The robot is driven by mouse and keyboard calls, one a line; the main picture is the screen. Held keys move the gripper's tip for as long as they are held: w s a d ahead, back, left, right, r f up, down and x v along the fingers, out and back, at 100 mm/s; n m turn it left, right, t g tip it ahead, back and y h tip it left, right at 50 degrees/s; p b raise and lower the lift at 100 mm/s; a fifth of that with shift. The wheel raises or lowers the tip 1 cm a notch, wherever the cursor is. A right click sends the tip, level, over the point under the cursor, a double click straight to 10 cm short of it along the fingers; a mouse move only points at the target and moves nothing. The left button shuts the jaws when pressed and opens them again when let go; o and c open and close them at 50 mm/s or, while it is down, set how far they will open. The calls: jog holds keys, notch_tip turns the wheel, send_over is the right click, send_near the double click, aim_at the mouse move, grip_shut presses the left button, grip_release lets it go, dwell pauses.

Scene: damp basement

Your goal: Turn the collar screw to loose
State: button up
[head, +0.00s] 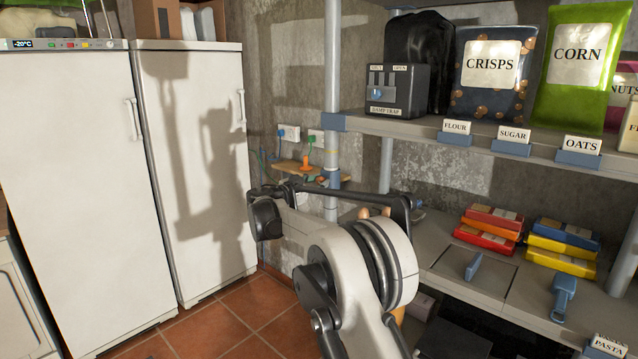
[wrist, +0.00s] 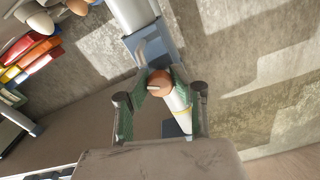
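The collar screw (wrist: 158,79) has a round orange-brown head with a slot-like mark and sits just below a blue collar (wrist: 148,43) on a pale post (wrist: 128,12) in the wrist view. My gripper (wrist: 160,86) has its two green-padded fingers on either side of the screw head. The pads appear to touch it on both sides, with no clear gap. In the head view, the post (head: 332,60) stands at the shelf corner.
Shelves with boards, packets (head: 490,75) and a grey switch box (head: 397,90) stand right of the post. Wall sockets (head: 290,133) with cables and a small wooden ledge (head: 297,168) are close behind. White freezers (head: 85,190) stand left, with bare tiled floor (head: 255,300) before them.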

grip_shut()
jog(key=n+b, duration=0.1)
jog(key=n, duration=0.4)
jog(key=shift+n, duration=0.4)
jog(key=n, duration=0.6)
jog(key=shift+b, duration=0.35)
jog(key=shift+n, duration=0.4)
jog(key=o, duration=0.9)
grip_release()
jog(key=shift+c, duration=0.2)
jog(key=shift+s, duration=0.1)
